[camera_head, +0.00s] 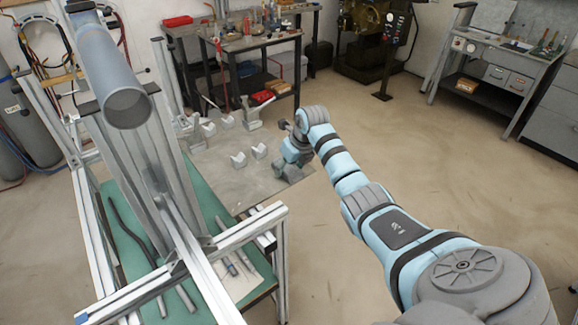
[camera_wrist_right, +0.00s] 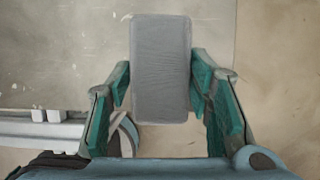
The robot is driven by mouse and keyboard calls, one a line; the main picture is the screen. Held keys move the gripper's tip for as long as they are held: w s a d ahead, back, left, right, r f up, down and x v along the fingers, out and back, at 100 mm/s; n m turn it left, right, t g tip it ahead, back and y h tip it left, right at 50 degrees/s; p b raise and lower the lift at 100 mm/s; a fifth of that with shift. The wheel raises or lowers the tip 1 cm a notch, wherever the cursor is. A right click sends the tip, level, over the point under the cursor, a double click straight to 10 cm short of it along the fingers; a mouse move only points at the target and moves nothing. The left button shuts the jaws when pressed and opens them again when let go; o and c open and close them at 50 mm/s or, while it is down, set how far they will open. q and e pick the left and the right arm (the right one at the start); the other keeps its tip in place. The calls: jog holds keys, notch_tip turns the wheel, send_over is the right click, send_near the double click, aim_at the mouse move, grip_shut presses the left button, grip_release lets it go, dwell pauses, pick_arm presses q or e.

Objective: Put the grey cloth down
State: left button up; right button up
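The grey cloth (camera_wrist_right: 162,68) is a folded grey rectangle in the right wrist view, lying between the green-padded fingers of my right gripper (camera_wrist_right: 161,88). The fingers close on its two long sides, and its far end sticks out past the fingertips. In the head view my right gripper (camera_head: 287,163) is over the right edge of the grey plate, with the cloth (camera_head: 291,173) under it. I cannot tell whether the cloth touches the surface below. My left gripper is out of view.
A grey plate (camera_head: 215,165) carries several pale V-shaped blocks (camera_head: 238,159) left of my right gripper. An aluminium frame (camera_head: 250,227) with a large grey pipe (camera_head: 125,106) stands over the green-topped table (camera_head: 203,205). Open floor (camera_head: 440,140) lies to the right.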

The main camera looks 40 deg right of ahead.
jog(key=shift+o, duration=1.4)
jog(key=shift+r, duration=0.4)
jog(key=p+v, duration=0.1)
jog(key=v, duration=1)
jog(key=shift+s+r, duration=0.15)
jog(key=shift+r, duration=0.05)
jog(key=shift+s, duration=0.1)
